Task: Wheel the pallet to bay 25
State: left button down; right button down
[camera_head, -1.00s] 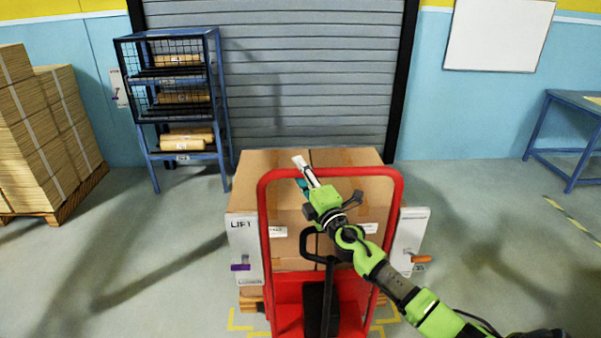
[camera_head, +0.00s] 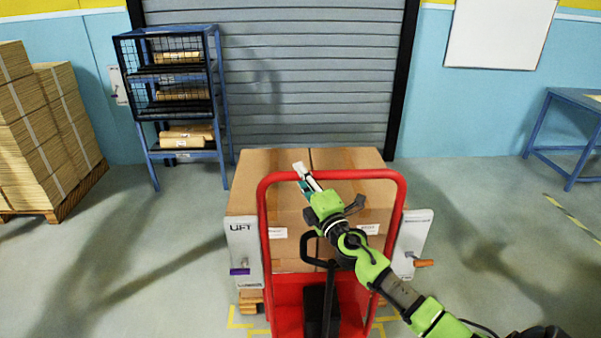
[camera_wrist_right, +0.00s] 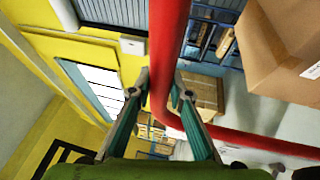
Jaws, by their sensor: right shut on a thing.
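A wooden pallet (camera_head: 250,300) stands low on the floor under several brown cardboard boxes (camera_head: 350,158), mostly hidden behind a red truck frame. The red handle bar (camera_head: 385,173) of the truck rises in front of the boxes. My right gripper (camera_head: 306,182) is at the top left part of this bar. In the right wrist view, its two teal fingers (camera_wrist_right: 160,92) lie on either side of the red bar (camera_wrist_right: 167,45) and are shut on it. My left gripper is not in view. No bay number is readable.
A grey roller shutter (camera_head: 310,90) stands behind the boxes. A blue caged rack (camera_head: 222,130) with paper rolls is behind left, and stacked cardboard (camera_head: 35,150) on another pallet is far left. A blue table (camera_head: 565,100) stands right. Floor is clear on both sides; yellow markings (camera_head: 236,320) lie underneath.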

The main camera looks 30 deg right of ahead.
jog(key=shift+s+a+f, duration=0.3)
jog(key=shift+s+a, duration=0.05)
jog(key=c, duration=1.8)
grip_release()
jog(key=shift+s+r, duration=0.15)
jog(key=shift+c, duration=0.2)
jog(key=shift+w+d, duration=0.15)
jog(key=shift+w, duration=0.1)
jog(key=v, duration=1.2)
